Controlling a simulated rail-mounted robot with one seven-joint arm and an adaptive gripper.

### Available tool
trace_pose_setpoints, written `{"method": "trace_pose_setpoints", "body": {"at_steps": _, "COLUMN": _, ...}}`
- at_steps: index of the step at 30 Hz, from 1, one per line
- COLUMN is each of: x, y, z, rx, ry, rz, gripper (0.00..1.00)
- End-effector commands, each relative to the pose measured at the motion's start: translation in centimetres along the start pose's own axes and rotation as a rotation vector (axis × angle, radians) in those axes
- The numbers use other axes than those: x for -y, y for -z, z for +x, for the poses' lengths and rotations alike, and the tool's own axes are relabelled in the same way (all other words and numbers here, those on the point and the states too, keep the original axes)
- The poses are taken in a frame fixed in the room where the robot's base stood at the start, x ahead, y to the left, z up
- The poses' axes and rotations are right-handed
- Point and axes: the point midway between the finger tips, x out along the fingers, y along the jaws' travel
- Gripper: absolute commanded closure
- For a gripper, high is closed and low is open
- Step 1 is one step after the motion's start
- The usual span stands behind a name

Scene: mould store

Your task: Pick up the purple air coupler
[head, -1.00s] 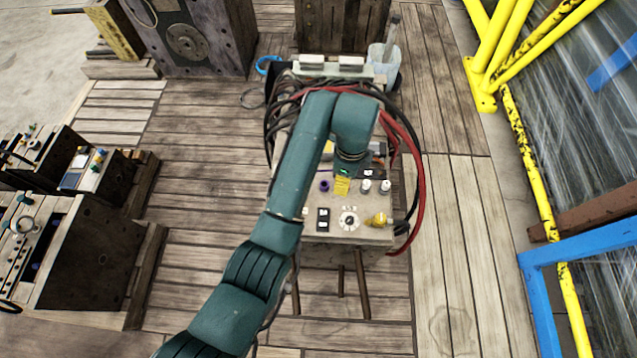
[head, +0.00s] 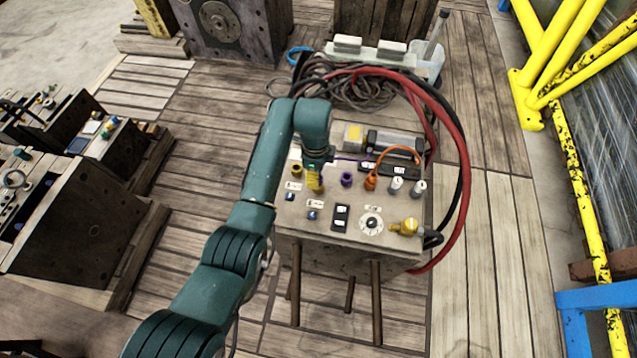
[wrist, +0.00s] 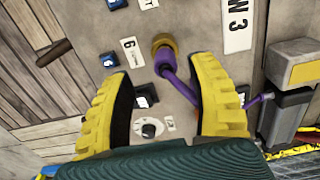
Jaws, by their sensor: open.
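My gripper (head: 315,187) is over the left part of the panel top, its yellow fingers pointing down. In the wrist view my gripper (wrist: 168,105) is open, fingers apart and empty. The purple air coupler (wrist: 166,60) shows ahead of the gap between the fingers, with a brass-coloured ring at its end. Its purple line runs behind the right finger towards a dark cylinder. In the head view the gripper hides most of that spot. A short upright purple fitting (head: 347,179) stands on the panel just right of my gripper.
A dial (head: 371,224) and a yellow knob (head: 408,227) are at the panel's front. Thick red and black hoses (head: 462,170) loop round the right side.

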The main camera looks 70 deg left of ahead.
Motion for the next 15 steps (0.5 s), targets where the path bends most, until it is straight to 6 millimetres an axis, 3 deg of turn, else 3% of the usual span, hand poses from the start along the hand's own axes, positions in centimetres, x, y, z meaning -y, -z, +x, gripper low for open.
{"method": "trace_pose_setpoints", "body": {"at_steps": 9, "x": 0.4, "y": 0.6, "z": 4.9, "rx": 0.0, "ry": -0.001, "rz": -0.001, "gripper": 0.42}}
{"method": "trace_pose_setpoints", "body": {"at_steps": 15, "x": 0.5, "y": 0.6, "z": 5.2, "rx": 0.0, "ry": 0.002, "rz": 0.0, "gripper": 0.42}}
